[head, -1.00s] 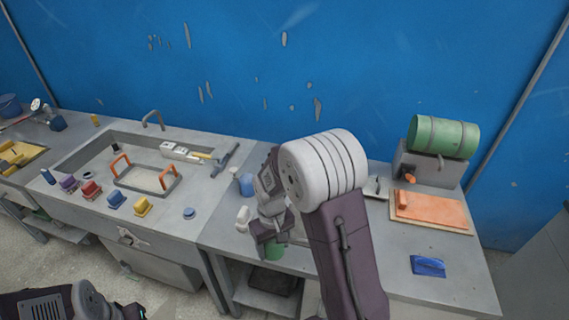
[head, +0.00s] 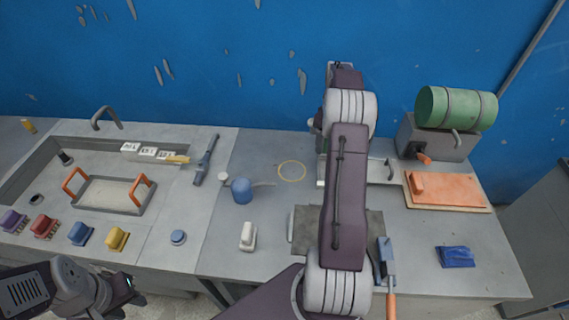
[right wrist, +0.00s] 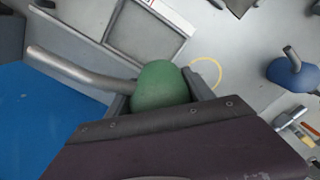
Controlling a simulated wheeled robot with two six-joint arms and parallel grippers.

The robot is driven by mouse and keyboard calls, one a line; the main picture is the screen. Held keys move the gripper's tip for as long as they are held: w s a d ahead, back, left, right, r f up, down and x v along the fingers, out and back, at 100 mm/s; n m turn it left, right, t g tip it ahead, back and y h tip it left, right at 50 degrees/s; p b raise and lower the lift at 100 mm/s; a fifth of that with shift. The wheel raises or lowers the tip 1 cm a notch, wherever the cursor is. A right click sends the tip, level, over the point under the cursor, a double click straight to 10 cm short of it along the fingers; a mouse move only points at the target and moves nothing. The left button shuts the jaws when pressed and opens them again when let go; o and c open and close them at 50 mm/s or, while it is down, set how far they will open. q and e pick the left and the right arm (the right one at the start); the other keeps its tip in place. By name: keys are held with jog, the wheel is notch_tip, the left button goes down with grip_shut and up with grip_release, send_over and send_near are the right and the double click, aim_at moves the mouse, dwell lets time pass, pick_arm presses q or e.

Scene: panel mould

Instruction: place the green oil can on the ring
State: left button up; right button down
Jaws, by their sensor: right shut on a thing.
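My right gripper (right wrist: 160,95) is shut on the green oil can (right wrist: 160,88) in the right wrist view. The can's grey spout points left, and the fingers hide part of its sides. In the head view my right arm hides the can and the fingertips. The ring is a thin yellow circle (head: 292,161) lying empty on the bench, left of my right arm. In the right wrist view the ring (right wrist: 219,68) lies just right of the held can, partly covered by a finger. My left gripper (head: 128,283) is at the lower left, its jaws unclear.
A blue oil can (head: 242,190) stands left of the ring, its spout towards it. A white block (head: 247,236) and a dark mat (head: 303,217) are nearer. A green drum on a stand (head: 455,108) and an orange board (head: 455,190) are at right.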

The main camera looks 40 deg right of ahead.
jog(key=a, duration=0.1)
jog(key=a+f, duration=0.1)
jog(key=shift+s+a, duration=0.1)
jog(key=shift+a, duration=0.2)
send_over(293, 171)
jog(key=f, duration=0.5)
jog(key=shift+d+f+p, duration=0.2)
jog(key=shift+p, duration=0.1)
jog(key=shift+a+f, duration=0.1)
jog(key=shift+a, duration=0.15)
jog(key=shift+s+f, duration=0.1)
jog(key=shift+s, duration=0.05)
jog(key=f, duration=0.4)
jog(key=shift+w, duration=0.2)
jog(key=shift+s+f, duration=0.1)
jog(key=shift+c, duration=1.9)
grip_release()
